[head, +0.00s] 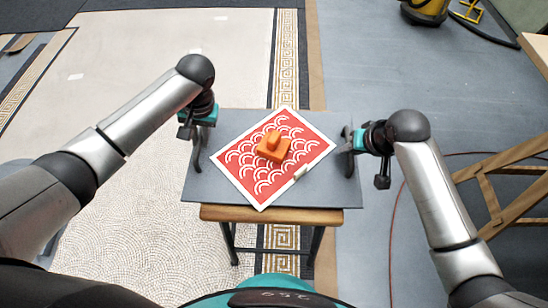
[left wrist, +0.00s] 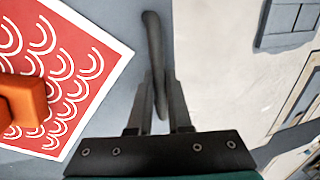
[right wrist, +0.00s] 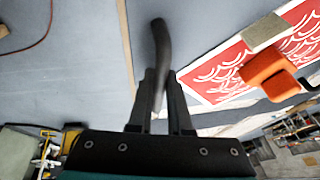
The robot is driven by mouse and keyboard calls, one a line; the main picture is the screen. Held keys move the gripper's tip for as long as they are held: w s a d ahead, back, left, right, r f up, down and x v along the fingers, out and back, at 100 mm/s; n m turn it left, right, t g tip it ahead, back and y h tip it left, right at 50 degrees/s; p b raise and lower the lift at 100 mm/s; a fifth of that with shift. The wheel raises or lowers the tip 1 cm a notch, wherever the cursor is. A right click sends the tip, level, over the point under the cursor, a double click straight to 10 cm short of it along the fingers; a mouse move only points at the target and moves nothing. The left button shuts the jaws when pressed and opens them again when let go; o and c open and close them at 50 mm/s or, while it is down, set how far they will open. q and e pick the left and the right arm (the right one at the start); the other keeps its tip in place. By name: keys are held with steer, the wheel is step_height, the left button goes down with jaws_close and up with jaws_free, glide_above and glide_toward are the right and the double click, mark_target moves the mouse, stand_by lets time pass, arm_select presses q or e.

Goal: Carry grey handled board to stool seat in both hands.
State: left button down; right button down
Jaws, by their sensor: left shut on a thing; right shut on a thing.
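The grey handled board (head: 215,183) is level over the wooden stool seat (head: 270,214), whose front edge shows below it. I cannot tell whether the board touches the seat. My left gripper (head: 201,122) is shut on the board's left dark handle, which shows between its fingers in the left wrist view (left wrist: 154,60). My right gripper (head: 355,140) is shut on the right dark handle, seen in the right wrist view (right wrist: 161,50). A red panel (head: 243,172) with white scale patterns lies askew on the board, and an orange block with a knob (head: 273,149) sits on it.
A wooden trestle (head: 490,185) stands at the right, with a red cable (head: 398,205) on the floor. A yellow and black machine (head: 425,10) is at the back right. Mosaic floor lies at the left.

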arm_select(q)
steer(key=shift+w+f, duration=0.1)
steer(key=shift+f, duration=0.1)
arm_select(e)
steer(key=shift+w+f, duration=0.1)
steer(key=shift+f, duration=0.05)
arm_select(q)
steer(key=c, duration=0.8)
jaws_free()
steer(key=shift+c, duration=0.2)
arm_select(e)
steer(key=c, duration=0.8)
jaws_free()
steer(key=shift+c, duration=0.2)
arm_select(q)
steer(key=shift+r, duration=0.15)
step_height(320, 180, up, 12)
steer(key=d, duration=0.2)
steer(key=shift+d+f, duration=0.2)
steer(key=shift+f, duration=0.05)
arm_select(e)
steer(key=v, duration=1.2)
